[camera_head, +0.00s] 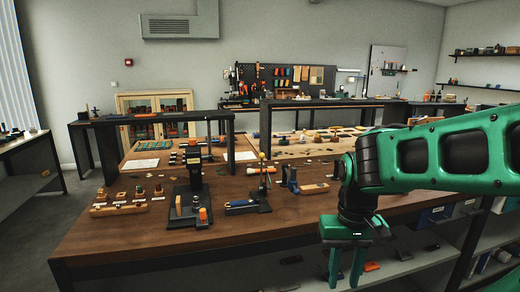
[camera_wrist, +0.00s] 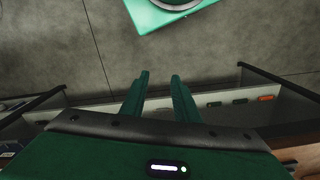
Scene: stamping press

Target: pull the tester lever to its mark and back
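A small device with a dark base and a blue part (camera_head: 243,204) stands on the wooden bench, right of the black press (camera_head: 190,195). A thin upright lever with a yellow-orange knob (camera_head: 262,156) rises from it; this looks like the tester lever. Its mark is too small to make out. My gripper (camera_head: 346,282) hangs pointing down in front of the bench's front edge, to the right of the device and well apart from it. Its two fingers are spread with nothing between them. The wrist view also shows my gripper (camera_wrist: 158,76) empty, over the shelf and floor.
The wooden bench (camera_head: 130,232) also carries a rack of stamps (camera_head: 118,209) at left and a small vise-like tool (camera_head: 291,181) right of the device. A lower shelf (camera_head: 255,282) with small items runs under the bench. Bare floor shows in the wrist view (camera_wrist: 60,55).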

